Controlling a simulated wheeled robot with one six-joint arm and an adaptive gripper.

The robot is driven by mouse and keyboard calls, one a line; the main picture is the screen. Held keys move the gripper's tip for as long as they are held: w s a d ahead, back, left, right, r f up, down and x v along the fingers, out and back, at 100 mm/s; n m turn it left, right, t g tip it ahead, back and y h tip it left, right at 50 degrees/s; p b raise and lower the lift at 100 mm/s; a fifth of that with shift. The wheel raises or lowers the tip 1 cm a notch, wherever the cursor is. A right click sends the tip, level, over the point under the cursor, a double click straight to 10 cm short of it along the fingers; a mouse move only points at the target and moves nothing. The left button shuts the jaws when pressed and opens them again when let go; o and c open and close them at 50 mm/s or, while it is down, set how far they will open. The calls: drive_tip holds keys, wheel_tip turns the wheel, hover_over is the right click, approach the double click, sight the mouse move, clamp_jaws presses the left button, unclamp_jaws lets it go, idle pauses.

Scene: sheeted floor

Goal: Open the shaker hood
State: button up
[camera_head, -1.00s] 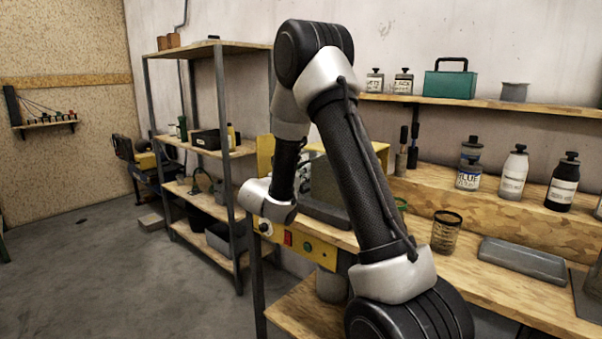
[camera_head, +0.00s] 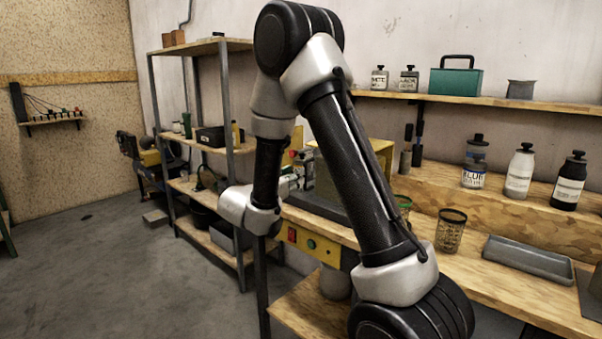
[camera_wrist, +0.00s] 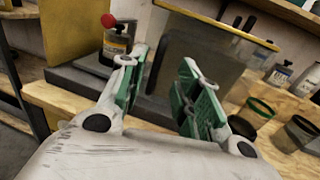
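A dark jar with a red knob (camera_wrist: 116,42) is on the shaker's dark base, left of the hood. My gripper (camera_wrist: 163,78) has green-padded fingers spread apart with nothing between them. It points towards the hood; I cannot tell whether it touches it.
Bottles, including a white one (camera_head: 519,172), stand on a raised ledge behind. A metal shelf rack (camera_head: 229,120) is at the left.

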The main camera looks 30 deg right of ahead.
drive_tip(key=shift+v, duration=1.9)
drive_tip(key=s+d+f+m+g+y, duration=0.25)
drive_tip(key=s+m+g, duration=0.4)
drive_tip(key=s, duration=0.35)
drive_tip(key=s+d+f+m+g+y, duration=0.25)
drive_tip(key=s+d+m+g, duration=0.2)
drive_tip(key=s+m, duration=0.4)
drive_tip(key=s+a+r+m+t+y, duration=0.6)
drive_tip(key=s+r+m+y, duration=0.3)
drive_tip(key=s, duration=0.5)
drive_tip(key=shift+a+r+y, duration=0.6)
drive_tip(key=shift+r+y, duration=0.1)
drive_tip(key=shift+r, duration=0.05)
